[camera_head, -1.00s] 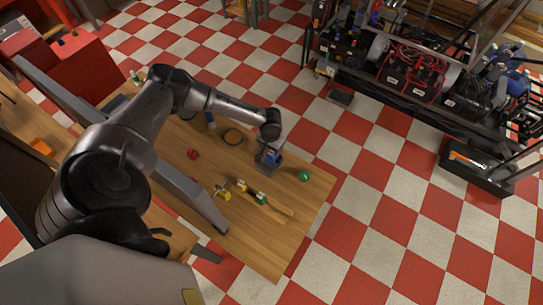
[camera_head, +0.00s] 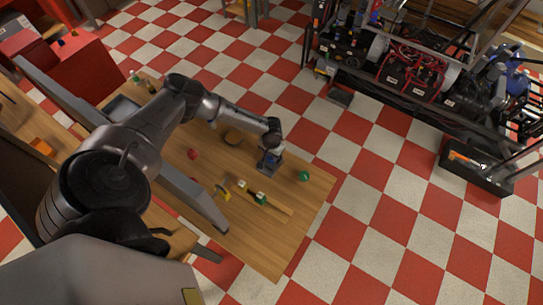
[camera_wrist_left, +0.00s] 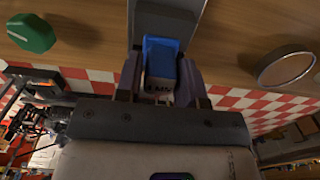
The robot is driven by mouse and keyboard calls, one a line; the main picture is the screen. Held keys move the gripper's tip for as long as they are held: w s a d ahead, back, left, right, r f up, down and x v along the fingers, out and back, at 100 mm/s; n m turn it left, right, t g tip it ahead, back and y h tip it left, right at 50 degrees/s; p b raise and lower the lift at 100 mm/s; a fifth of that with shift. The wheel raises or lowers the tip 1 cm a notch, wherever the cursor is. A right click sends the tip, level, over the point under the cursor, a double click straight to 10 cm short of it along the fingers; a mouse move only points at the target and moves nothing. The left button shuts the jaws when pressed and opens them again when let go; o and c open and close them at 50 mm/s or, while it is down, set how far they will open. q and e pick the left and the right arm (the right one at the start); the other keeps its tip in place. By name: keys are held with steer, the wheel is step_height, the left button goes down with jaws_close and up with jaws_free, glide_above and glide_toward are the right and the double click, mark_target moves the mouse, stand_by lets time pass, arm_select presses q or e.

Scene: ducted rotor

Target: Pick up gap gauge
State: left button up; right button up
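My left gripper (camera_head: 268,163) is low over the wooden table's far right part in the head view. In the left wrist view the fingers of my left gripper (camera_wrist_left: 160,82) flank the block closely on both sides. I cannot tell whether they press on it. A dark grey piece is just beyond the block. In the head view the gripper mostly hides the gauge. My right gripper is not in view.
A green knob (camera_head: 303,176) lies right of the gripper. A round disc (camera_head: 233,137) lies to the left. A machine frame (camera_head: 400,75) stands on the checkered floor.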

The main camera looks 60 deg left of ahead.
arm_select(q)
steer(key=c, duration=0.6)
steer(key=shift+r, duration=0.1)
